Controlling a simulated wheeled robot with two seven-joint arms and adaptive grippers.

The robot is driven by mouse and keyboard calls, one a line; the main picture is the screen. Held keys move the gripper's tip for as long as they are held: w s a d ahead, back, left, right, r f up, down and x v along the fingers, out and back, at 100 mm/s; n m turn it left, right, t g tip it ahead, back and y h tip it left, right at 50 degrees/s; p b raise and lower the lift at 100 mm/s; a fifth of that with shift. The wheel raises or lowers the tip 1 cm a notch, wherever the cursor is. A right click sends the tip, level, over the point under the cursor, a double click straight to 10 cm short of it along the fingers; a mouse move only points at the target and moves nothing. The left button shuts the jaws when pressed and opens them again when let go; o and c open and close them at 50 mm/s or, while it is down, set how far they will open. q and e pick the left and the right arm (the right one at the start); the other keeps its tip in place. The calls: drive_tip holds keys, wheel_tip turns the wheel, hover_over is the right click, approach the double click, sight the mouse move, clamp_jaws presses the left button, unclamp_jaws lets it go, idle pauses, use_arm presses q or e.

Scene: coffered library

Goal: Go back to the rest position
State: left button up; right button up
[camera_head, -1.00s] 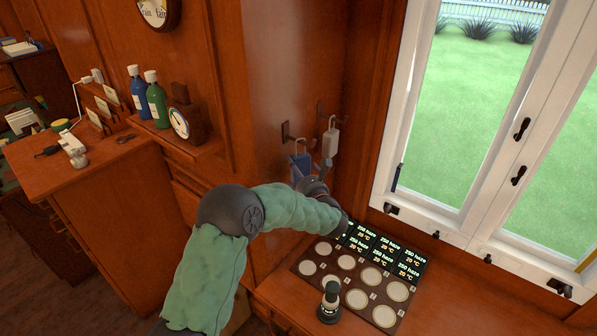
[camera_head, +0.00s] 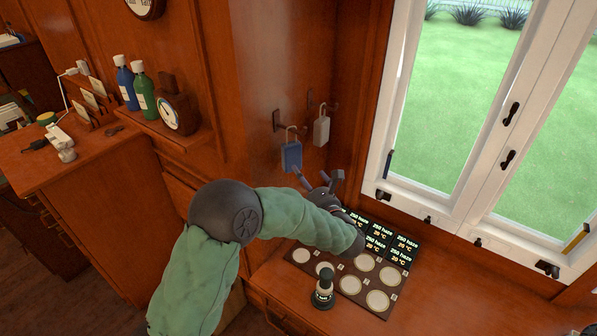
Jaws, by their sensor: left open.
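My left arm comes in from the lower left in a green sleeve. My left gripper (camera_head: 318,180) is open and empty, its fingers pointing up and away towards the wall. It is just below and in front of a blue padlock (camera_head: 291,155) and a white padlock (camera_head: 321,130), which hang from hooks on the wood panel. The gripper appears apart from both padlocks. My right gripper is not in view.
A dark panel (camera_head: 353,283) with round pale discs and lit displays lies on the wooden counter below my arm. A dark-handled stamp (camera_head: 323,290) stands at its front edge. A clock (camera_head: 178,108) and bottles stand on the left shelf. The window (camera_head: 470,120) is at right.

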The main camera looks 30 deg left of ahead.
use_arm(q)
drive_tip(key=s+d+f+n+g+h, duration=0.2)
drive_tip(key=s+f+g+h, duration=0.35)
drive_tip(key=f, duration=0.75)
drive_tip(key=s+d+f+n+g+h, duration=0.25)
drive_tip(key=s+f, duration=0.55)
drive_tip(key=f, duration=0.5)
drive_tip(key=s+d+f+n+g+h, duration=0.1)
drive_tip(key=s+d+f+n+h, duration=0.4)
drive_tip(key=s+d+f+n, duration=0.2)
drive_tip(key=s+d+f+n+g+h+p, duration=0.1)
drive_tip(key=s+d+f+n+h, duration=0.4)
drive_tip(key=d+n, duration=0.7)
wheel_tip(320, 180, down, 2)
drive_tip(key=s+n, duration=0.2)
drive_tip(key=n, duration=0.2)
drive_tip(key=shift+f+h, duration=0.25)
drive_tip(key=shift+h, duration=0.15)
